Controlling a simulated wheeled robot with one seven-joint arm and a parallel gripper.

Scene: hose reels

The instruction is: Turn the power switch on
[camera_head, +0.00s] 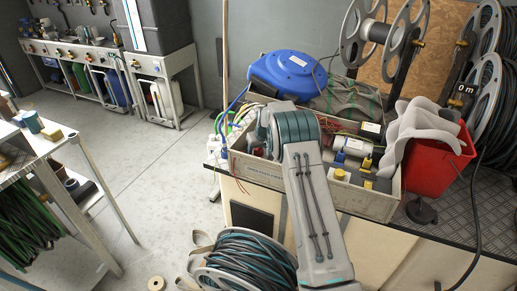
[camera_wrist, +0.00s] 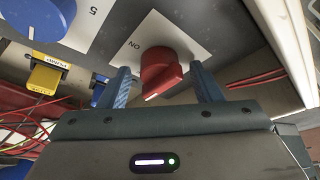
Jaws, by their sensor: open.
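The power switch is a red rotary knob (camera_wrist: 160,70) on a white plate (camera_wrist: 190,38) marked "ON", which reads upside down in the wrist view. A pale line marks the knob's front edge. My gripper (camera_wrist: 161,74) is open, with one blue finger on each side of the knob. Gaps show between the fingers and the knob, and I cannot tell whether either finger touches it. In the head view my arm reaches over the grey crate (camera_head: 372,207) and hides the gripper and the knob.
Beside the switch are a blue knob (camera_wrist: 38,15) with a "5" plate and a yellow block (camera_wrist: 47,75) marked "PUMP". Red wires (camera_wrist: 255,78) run close by. Around the crate stand a blue reel (camera_head: 288,74), a red bin (camera_head: 432,160) and a hose coil (camera_head: 245,262).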

